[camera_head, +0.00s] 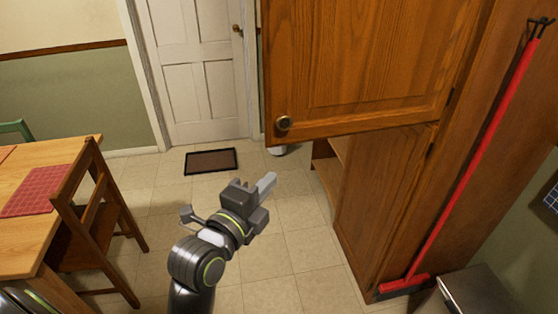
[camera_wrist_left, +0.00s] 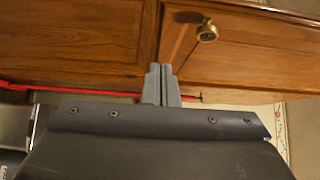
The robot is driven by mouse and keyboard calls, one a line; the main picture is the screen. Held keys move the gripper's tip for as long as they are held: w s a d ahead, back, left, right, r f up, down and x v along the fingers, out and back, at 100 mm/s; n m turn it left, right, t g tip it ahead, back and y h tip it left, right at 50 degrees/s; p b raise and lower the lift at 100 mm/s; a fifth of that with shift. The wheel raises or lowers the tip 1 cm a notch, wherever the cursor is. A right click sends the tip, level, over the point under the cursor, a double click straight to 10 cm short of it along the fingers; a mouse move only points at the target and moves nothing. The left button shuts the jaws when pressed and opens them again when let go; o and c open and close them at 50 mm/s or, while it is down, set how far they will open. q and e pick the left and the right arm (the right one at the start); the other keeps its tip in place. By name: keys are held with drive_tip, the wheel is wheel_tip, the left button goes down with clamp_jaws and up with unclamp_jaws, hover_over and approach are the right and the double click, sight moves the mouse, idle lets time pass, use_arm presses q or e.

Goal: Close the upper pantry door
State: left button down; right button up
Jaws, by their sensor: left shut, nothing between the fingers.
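The upper pantry door (camera_head: 365,60) is a brown wooden panel that stands swung open in the head view. Its round metal knob (camera_head: 284,123) is near its lower left corner. My left gripper (camera_head: 267,185) is below the knob in the picture, apart from the door, with its fingers shut and empty. In the left wrist view the shut fingertips (camera_wrist_left: 164,70) point toward the wood, near the seam between two panels. The upper door (camera_wrist_left: 265,60) and its knob (camera_wrist_left: 207,30) show there on the right. My right gripper is not in view.
The lower pantry door (camera_head: 385,190) is below, with an open shelf space (camera_head: 328,165) beside it. A red broom (camera_head: 470,170) leans on the cabinet side. A wooden chair (camera_head: 95,225) and table (camera_head: 30,230) stand left.

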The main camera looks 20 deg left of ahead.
sight(288, 144)
use_arm(q)
drive_tip(key=w+p, duration=0.1)
drive_tip(key=w, duration=0.2)
drive_tip(key=w+a, duration=0.1)
drive_tip(key=w, duration=0.2)
drive_tip(key=w+p, duration=0.1)
drive_tip(key=w, duration=0.3)
drive_tip(key=shift+a+p, duration=0.25)
drive_tip(key=shift+p, duration=0.05)
drive_tip(key=shift+w, duration=0.1)
